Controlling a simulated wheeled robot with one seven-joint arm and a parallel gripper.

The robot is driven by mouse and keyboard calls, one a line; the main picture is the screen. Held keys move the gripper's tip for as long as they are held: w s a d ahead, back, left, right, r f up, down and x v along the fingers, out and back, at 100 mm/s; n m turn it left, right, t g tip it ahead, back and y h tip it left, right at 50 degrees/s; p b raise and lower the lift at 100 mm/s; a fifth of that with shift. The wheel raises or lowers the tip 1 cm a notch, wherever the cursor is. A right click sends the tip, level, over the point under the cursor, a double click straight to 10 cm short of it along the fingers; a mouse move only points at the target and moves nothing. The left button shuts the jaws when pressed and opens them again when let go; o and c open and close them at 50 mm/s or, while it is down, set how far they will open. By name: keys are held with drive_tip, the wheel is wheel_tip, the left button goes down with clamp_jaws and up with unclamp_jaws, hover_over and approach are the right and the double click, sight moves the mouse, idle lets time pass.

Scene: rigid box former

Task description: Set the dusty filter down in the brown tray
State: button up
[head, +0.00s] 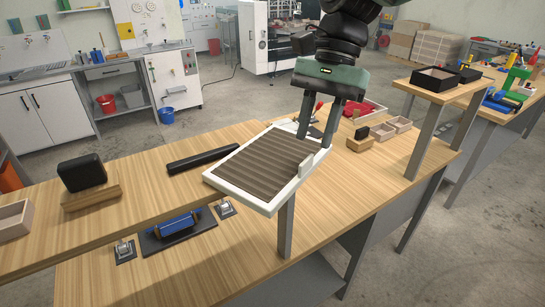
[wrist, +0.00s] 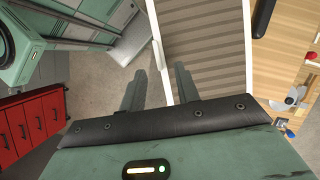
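The dusty filter (head: 258,166) is a flat white-framed panel with brown-grey pleats. In the head view it lies across the right end of the raised wooden shelf, hiding what is directly beneath it. A small white tab stands on its right edge. My gripper (head: 315,141) is at that edge, its fingers apart with a visible gap. In the wrist view the filter (wrist: 207,48) fills the upper middle; its white edge and tab lie between the spread fingers (wrist: 158,80), with no clear contact. A pale brown tray (head: 13,220) stands at the far left; I cannot tell if it is the named one.
A black block on a wooden stand (head: 91,197) and a black bar (head: 204,157) are on the left. A blue part on a dark plate (head: 178,229) sits below the shelf. A red tray (head: 368,109), small bins (head: 398,125) and a black tray (head: 435,80) are on the right.

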sight(310, 156)
drive_tip(key=shift+p+x, duration=0.65)
drive_tip(key=shift+x, duration=1.4)
drive_tip(key=shift+d, duration=0.1)
clamp_jaws()
